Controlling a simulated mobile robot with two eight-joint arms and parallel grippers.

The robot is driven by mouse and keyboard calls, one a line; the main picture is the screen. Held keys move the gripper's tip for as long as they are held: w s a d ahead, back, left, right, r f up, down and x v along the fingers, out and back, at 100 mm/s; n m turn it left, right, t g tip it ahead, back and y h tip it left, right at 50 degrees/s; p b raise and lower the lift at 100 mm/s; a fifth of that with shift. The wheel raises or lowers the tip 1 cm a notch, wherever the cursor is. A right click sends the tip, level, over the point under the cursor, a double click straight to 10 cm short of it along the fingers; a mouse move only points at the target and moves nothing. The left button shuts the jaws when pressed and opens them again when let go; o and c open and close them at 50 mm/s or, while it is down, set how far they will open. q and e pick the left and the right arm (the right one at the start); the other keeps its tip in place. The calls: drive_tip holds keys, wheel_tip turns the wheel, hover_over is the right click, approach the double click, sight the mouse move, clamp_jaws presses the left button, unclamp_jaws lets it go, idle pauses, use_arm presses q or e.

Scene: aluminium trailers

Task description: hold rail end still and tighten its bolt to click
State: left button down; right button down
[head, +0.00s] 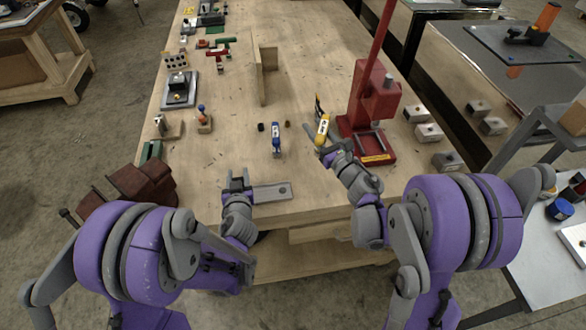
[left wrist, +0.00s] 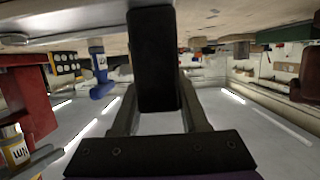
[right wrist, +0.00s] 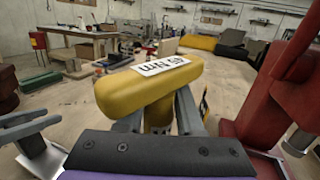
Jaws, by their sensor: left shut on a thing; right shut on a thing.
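A flat grey rail (head: 272,192) lies at the bench's near edge, with a round bolt or hole near its right end. My left gripper (head: 238,182) is at the rail's left end. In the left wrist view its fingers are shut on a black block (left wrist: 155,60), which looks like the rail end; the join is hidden. My right gripper (head: 328,152) is shut on a yellow torque tool (head: 322,130), which fills the middle of the right wrist view (right wrist: 150,85) and bears a white printed label. The tool is right of the rail, beyond it and apart from it.
A similar blue tool (head: 277,140) stands on the bench (head: 220,130) between the grippers. Small dark pieces are beside it. A red press (head: 372,105) with a tall lever stands close right of my right gripper. A wooden angle piece (head: 264,75) stands farther back.

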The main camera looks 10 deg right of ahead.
drive_tip(key=a+n+g+y, duration=0.8)
drive_tip(key=a+g+y, duration=0.15)
drive_tip(key=a, duration=0.25)
drive_tip(key=s+a+f+n+g+y, duration=0.1)
drive_tip(key=s+f+n+g, duration=0.3)
drive_tip(key=g, duration=0.9)
drive_tip(key=shift+s+a+n, duration=0.2)
drive_tip(key=shift+s+n, duration=1.25)
drive_tip(key=shift+n, duration=1.15)
drive_tip(key=shift+f, duration=0.1)
